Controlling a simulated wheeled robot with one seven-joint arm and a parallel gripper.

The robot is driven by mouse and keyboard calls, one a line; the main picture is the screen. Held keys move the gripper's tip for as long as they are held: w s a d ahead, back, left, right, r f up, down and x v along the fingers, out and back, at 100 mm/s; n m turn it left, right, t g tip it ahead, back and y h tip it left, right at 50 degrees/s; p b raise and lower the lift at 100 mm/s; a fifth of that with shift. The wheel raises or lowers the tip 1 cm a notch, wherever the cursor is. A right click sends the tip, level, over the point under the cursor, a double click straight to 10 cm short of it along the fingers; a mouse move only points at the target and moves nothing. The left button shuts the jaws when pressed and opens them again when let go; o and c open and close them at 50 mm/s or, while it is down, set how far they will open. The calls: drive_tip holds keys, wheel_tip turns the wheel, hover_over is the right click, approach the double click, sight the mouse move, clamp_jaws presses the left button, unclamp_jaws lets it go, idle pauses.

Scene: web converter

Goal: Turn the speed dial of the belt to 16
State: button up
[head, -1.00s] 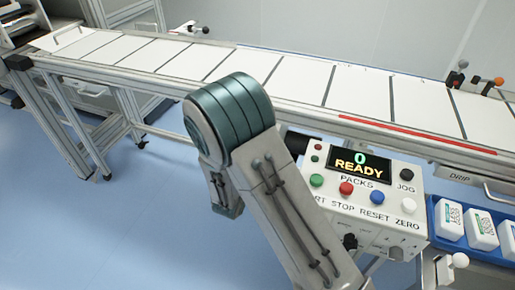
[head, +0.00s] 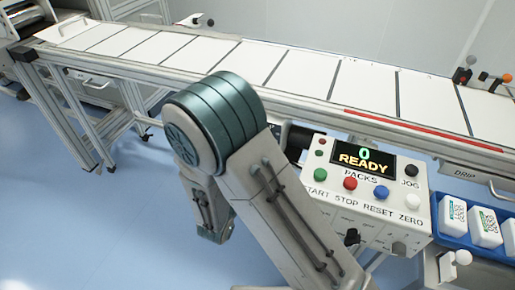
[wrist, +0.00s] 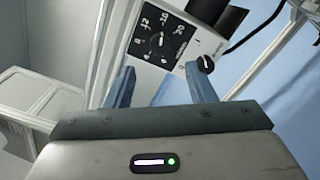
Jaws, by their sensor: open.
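The speed dial (wrist: 157,40) shows in the wrist view as a small black knob ringed by a printed number scale, on the white face of the control box. Its pointer is too small to read surely. My gripper (wrist: 162,84) is open and empty, its two blue-grey fingers pointing toward that face. The dial lies beyond the fingertips, roughly between them in the picture, and apart from them. In the head view the control box (head: 418,205) reads 0 READY, and my arm hides my gripper.
A second black knob (wrist: 205,63) stands near the right fingertip in the wrist view. Coloured buttons, including a blue one (head: 382,194), line the box's top. The conveyor belt (head: 365,90) runs behind. A blue tray (head: 450,243) with white packs stands right.

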drive_tip(key=v, duration=0.5)
drive_tip(key=shift+s+a, duration=0.1)
idle(0.4)
